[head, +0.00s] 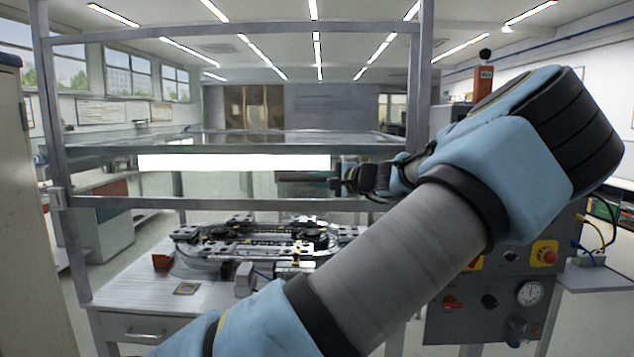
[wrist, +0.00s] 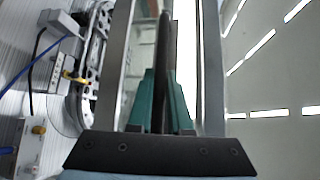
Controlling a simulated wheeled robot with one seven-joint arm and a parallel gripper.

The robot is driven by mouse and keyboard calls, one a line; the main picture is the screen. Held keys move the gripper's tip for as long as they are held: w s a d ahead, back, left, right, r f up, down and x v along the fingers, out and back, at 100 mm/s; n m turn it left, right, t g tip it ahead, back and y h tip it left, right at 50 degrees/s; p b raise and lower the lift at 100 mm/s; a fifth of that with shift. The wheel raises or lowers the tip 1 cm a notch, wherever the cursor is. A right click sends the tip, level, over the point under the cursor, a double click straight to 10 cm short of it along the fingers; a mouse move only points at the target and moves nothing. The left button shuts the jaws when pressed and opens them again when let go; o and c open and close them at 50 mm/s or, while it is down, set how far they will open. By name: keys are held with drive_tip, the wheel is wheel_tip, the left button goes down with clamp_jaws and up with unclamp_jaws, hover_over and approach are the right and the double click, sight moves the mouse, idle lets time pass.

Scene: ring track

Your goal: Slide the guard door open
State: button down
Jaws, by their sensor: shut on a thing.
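The guard door (head: 250,205) shows in the head view as a grey metal frame across the front of the guarded station. Its lower rail runs level above the ring track (head: 190,262), with open space between them. My gripper (head: 290,177) reaches in from the right, its teal fingers pointing left near that rail. In the wrist view my gripper (wrist: 163,85) is shut on a dark bar, the door handle (wrist: 165,40), which runs up between the fingers. The arm and fingers hide much of the handle in the head view.
A bright light strip (head: 235,162) shows behind the frame. A control panel (head: 500,300) with a gauge and red buttons stands at the right, partly behind my arm. A grey upright (head: 57,160) bounds the station at the left. A drawer (head: 145,328) sits below the worktop.

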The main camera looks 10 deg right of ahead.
drive_tip(key=c, duration=1.1)
unclamp_jaws()
drive_tip(key=shift+d, duration=0.1)
drive_tip(key=shift+b+v, duration=1.85)
drive_tip(key=shift+v, duration=3.55)
